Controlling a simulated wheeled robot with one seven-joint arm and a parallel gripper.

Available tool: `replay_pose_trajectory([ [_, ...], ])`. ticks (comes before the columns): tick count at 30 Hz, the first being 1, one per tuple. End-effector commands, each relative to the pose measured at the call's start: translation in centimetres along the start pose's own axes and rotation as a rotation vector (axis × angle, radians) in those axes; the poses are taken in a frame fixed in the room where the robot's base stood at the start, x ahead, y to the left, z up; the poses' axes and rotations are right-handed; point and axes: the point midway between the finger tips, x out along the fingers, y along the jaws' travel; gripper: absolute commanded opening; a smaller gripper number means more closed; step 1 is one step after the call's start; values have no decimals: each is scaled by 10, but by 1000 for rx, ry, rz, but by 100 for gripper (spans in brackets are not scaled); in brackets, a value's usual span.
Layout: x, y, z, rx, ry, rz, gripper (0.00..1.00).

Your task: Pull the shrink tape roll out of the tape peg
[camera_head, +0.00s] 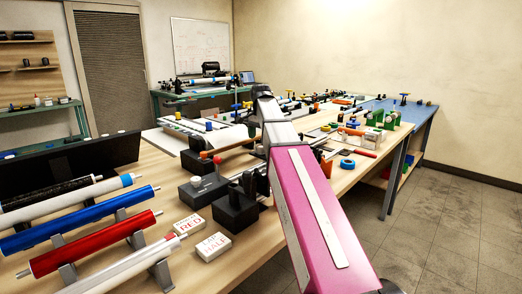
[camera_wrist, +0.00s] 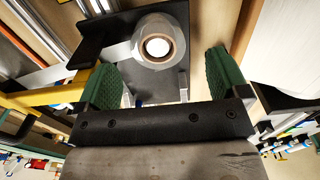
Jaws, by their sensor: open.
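In the wrist view a pale, greyish roll (camera_wrist: 139,47), which looks like the shrink tape roll, shows end-on with a bright round centre. It sits at a dark stand (camera_wrist: 177,80), apparently the tape peg's base; the peg itself cannot be clearly told from the roll's core. My gripper (camera_wrist: 162,72) is open, with one green finger on each side below the roll. The roll lies between and beyond the fingertips, nearer the left one, and no contact shows. In the head view my pink arm hides the gripper's surroundings, and I cannot pick out the roll there.
A yellow bar (camera_wrist: 45,97) runs close by the left finger in the wrist view. In the head view, blue (camera_head: 80,222) and red (camera_head: 92,243) tubes lie on supports at the left. Black blocks (camera_head: 236,208) and white labelled boxes stand near my arm. The floor at right is clear.

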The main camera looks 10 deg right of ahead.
Motion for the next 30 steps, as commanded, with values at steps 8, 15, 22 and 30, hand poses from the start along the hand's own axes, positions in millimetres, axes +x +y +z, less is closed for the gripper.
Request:
replay_pose_trajectory([
  [8,35,3,0,0,-1,1,93],
  [15,38,2,0,0,0,0,93],
  [22,38,2,0,0,0,0,40],
  [30,37,2,0,0,0,0,40],
])
